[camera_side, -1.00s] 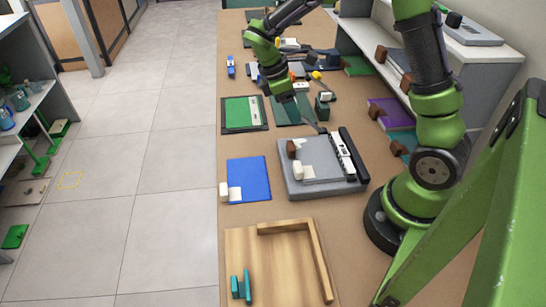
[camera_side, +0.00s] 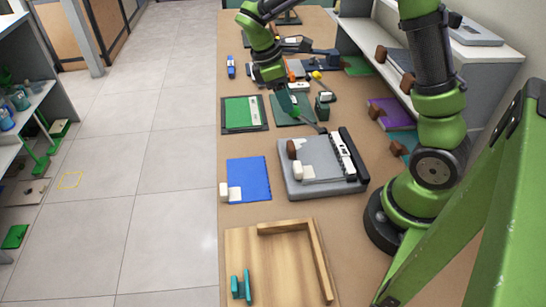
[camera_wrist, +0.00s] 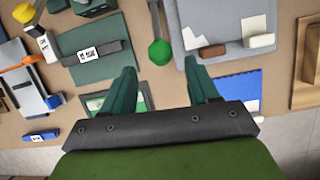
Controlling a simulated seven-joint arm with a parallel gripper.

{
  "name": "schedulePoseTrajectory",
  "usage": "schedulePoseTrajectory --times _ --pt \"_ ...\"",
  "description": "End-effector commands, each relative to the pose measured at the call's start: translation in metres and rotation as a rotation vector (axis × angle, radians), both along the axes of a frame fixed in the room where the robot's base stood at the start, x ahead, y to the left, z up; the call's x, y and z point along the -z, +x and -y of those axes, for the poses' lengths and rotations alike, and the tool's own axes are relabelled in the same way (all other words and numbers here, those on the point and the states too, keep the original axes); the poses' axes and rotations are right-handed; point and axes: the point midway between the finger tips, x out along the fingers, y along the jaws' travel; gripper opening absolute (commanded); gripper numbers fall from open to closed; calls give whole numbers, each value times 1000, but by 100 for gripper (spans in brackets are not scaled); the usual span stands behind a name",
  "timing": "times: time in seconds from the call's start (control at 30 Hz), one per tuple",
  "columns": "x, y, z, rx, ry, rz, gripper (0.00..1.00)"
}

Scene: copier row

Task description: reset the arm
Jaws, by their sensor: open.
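My gripper (camera_side: 291,112) hangs from the green arm over the far middle of the brown table, near a dark green board and the green board in a black frame (camera_side: 241,112). In the wrist view my gripper (camera_wrist: 162,75) shows two teal fingers set well apart, with nothing between them. A green round knob on a stalk (camera_wrist: 160,53) lies on the table beyond the fingertips. The grey flat device (camera_wrist: 222,28) is to the right of it, and the dark green board (camera_wrist: 98,38) to the left.
The grey device (camera_side: 318,170) sits mid-table, with a blue panel (camera_side: 249,180) to its left. A wooden tray (camera_side: 270,283) holding a teal piece (camera_side: 241,285) is in front. A grey shelf (camera_side: 375,58) lines the right side. Floor (camera_side: 160,180) lies left of the table.

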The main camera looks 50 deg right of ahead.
Motion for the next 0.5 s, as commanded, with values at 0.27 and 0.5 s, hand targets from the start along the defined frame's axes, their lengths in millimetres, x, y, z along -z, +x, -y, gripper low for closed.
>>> schedulePoseTrajectory --times 0.27,0.5 --pt "-12 -28 -32 385 76 226 60" --pt "-57 -69 -67 779 258 505 60"
